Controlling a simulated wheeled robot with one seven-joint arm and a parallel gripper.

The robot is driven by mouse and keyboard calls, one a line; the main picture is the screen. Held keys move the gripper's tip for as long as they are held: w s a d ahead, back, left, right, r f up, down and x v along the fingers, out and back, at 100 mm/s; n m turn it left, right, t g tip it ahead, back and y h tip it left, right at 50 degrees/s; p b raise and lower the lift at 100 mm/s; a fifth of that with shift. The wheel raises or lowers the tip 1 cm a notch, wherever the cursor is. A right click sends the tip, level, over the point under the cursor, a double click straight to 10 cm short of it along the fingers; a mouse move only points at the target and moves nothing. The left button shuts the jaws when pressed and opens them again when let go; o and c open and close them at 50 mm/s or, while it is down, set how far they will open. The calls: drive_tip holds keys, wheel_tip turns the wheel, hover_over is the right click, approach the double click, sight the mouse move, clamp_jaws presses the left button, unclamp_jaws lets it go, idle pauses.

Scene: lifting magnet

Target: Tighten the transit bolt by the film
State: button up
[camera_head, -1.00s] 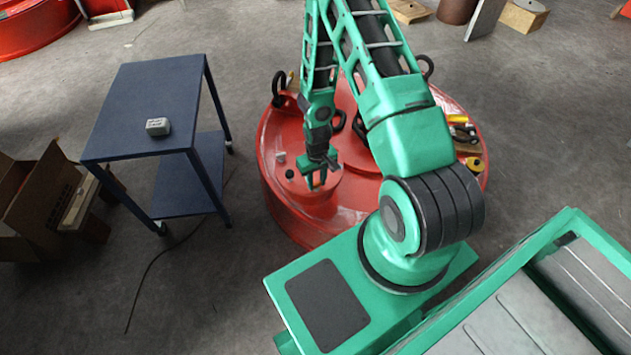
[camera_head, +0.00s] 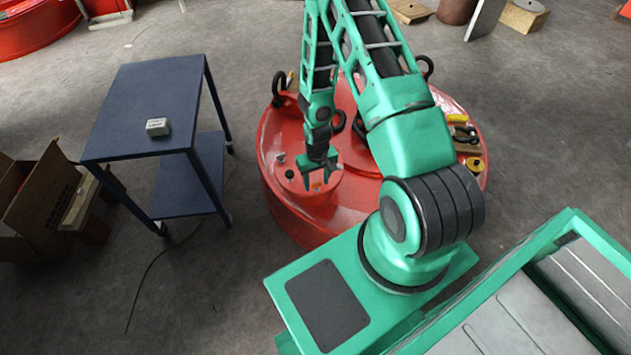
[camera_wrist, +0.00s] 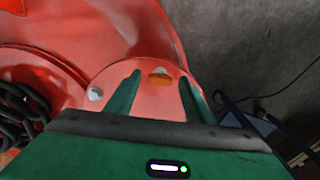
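A round red magnet body (camera_head: 285,215) stands on the floor, with a raised round red cover on its near left part. A small orange piece (camera_wrist: 160,79) with a pale top edge sits on that cover. A silver bolt head (camera_wrist: 95,93) shows left of my fingers in the wrist view; a small grey bolt (camera_head: 281,158) shows at the cover's left in the head view. A dark round spot (camera_head: 289,174) lies near it. My gripper (camera_head: 319,180) is open and empty over the cover, its fingers either side of the orange piece in the wrist view. I cannot make out which piece is the film.
A blue wheeled table (camera_head: 140,95) with a small grey box (camera_head: 158,126) stands left of the magnet. An open cardboard box (camera_head: 40,200) is at the far left. Yellow-handled tools (camera_head: 457,118) lie on the magnet's right. Black chain (camera_wrist: 20,112) lies at the wrist view's left.

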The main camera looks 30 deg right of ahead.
wheel_tip(320, 180, up, 11)
drive_tip(key=shift+f, duration=0.15)
idle(0.6)
idle(0.4)
wheel_tip(320, 180, up, 13)
drive_tip(key=h, duration=0.1)
hover_over(317, 183)
drive_tip(key=s+d, duration=0.2)
drive_tip(key=d, duration=0.3)
drive_tip(key=s+d+r+m, duration=0.25)
drive_tip(key=s+r, duration=0.25)
drive_tip(key=r, duration=0.6)
drive_tip(key=s+a+r+m+y, duration=0.1)
drive_tip(key=s+r+m, duration=0.1)
drive_tip(key=s+r, duration=1.1)
drive_tip(key=s, duration=0.3)
drive_tip(key=shift+s+a, duration=0.35)
